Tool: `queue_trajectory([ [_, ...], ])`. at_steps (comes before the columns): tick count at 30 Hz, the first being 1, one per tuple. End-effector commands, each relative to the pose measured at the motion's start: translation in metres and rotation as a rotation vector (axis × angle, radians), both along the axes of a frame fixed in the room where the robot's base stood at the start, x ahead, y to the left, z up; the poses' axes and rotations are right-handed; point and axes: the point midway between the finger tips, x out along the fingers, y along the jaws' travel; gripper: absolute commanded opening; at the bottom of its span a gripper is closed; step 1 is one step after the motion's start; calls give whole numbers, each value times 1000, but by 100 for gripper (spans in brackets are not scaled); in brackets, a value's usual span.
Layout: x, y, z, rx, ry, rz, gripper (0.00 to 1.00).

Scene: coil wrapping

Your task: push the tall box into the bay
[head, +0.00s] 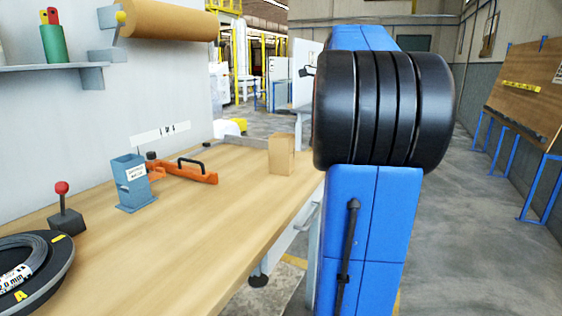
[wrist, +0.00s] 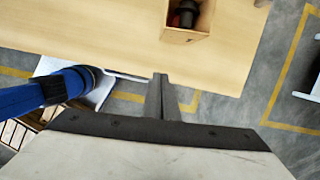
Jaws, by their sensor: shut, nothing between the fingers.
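The tall box (head: 281,154) is tan and stands upright on the wooden bench near its right edge in the head view. In the wrist view an open-topped tan box (wrist: 183,37), apparently the same one, is at the top with something dark inside. My gripper (wrist: 160,78) is shut and empty, pointing at the bench edge, apart from the box. The gripper is hidden in the head view. A low grey metal rail (head: 246,142) lies behind the box; I cannot tell whether it bounds the bay.
On the bench (head: 200,235) are an orange clamp-like tool (head: 185,171), a blue-grey holder (head: 133,182), a red-knobbed lever (head: 66,212) and a black coil (head: 35,268). The bench before the box is clear.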

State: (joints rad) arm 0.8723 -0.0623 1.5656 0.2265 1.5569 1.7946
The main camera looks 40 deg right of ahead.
Motion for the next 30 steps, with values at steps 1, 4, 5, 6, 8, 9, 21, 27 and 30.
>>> queue_trajectory([
  [1,-2,-10,2,12,3,-39,0],
  [4,-3,-18,4,27,6,-84,0],
  [5,-3,-19,3,30,7,-91,0],
  [6,-3,-20,2,31,8,-95,0],
  [8,-2,-19,-2,31,7,-97,0],
  [9,-1,-19,-5,32,8,-96,0],
  [21,14,-11,-70,31,9,-93,0],
  [27,28,-7,-94,29,7,-90,0],
  [30,40,-1,-93,29,7,-90,0],
])
